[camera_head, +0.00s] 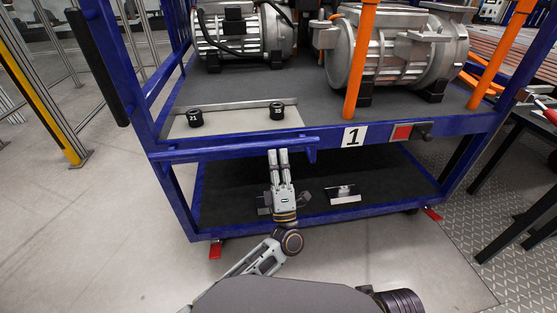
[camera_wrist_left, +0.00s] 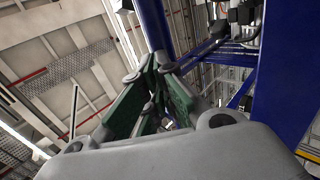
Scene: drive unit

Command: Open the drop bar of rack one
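Rack one is a blue steel frame with a "1" plate (camera_head: 354,136) on its front edge. A blue drop bar (camera_head: 225,148) runs across the left part of the front, just below the upper deck, and looks level. My left gripper (camera_head: 278,153) points up at the bar near its right end. Its two fingers are a little apart; whether they touch the bar I cannot tell. In the left wrist view the green-padded fingers (camera_wrist_left: 148,76) also show a narrow gap, with a blue beam (camera_wrist_left: 154,25) beyond the tips. My right gripper is not in view.
Two black knobs (camera_head: 195,118) (camera_head: 277,111) sit behind the bar. A red plate (camera_head: 402,132) is at right. A small bracket (camera_head: 342,194) lies on the lower shelf.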

